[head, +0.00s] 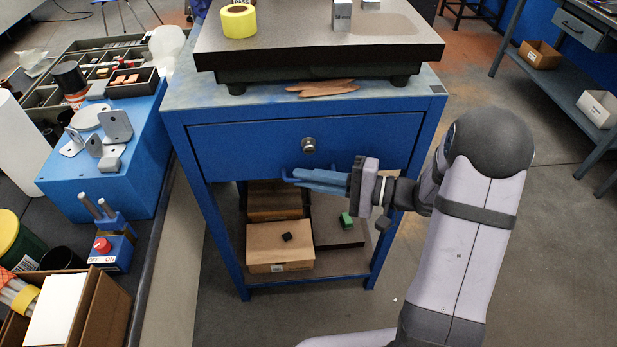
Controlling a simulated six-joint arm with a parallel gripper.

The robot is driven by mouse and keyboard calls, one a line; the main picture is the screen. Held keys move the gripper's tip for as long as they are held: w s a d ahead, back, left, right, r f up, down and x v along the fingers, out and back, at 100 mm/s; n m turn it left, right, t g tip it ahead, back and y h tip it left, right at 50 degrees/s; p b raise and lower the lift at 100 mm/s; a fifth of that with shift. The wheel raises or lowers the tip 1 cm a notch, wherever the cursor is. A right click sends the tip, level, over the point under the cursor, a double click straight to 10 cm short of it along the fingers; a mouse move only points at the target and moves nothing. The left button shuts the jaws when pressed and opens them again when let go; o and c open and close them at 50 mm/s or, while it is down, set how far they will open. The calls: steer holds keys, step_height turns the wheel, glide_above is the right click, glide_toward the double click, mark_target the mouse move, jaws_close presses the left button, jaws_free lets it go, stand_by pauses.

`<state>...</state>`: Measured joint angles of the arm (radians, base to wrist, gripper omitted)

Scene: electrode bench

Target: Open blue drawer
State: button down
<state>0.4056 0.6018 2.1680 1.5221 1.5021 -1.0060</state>
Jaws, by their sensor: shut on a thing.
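The blue drawer (240,148) is in the front of a blue cabinet in the middle of the head view. A round silver knob or lock (309,145) sits at the centre of its face. The drawer front looks about flush with the cabinet. My gripper (305,180) reaches in from the right, just below the silver piece, at the drawer's lower edge. Its fingers are shut on a blue handle (288,172), which they mostly hide. The exact contact is too small to see.
An open shelf under the drawer holds cardboard boxes (280,246) and a small green block (346,219). A dark plate (320,60) bearing yellow tape stands on the cabinet top. A cluttered bench is at left. The floor before the cabinet is clear.

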steer(key=s+p, duration=0.7)
steer(key=s, duration=0.6)
stand_by(0.5)
steer(key=shift+s+d+f, duration=0.1)
steer(key=c, duration=1.9)
jaws_free()
steer(key=shift+o, duration=0.2)
steer(key=shift+s, duration=0.1)
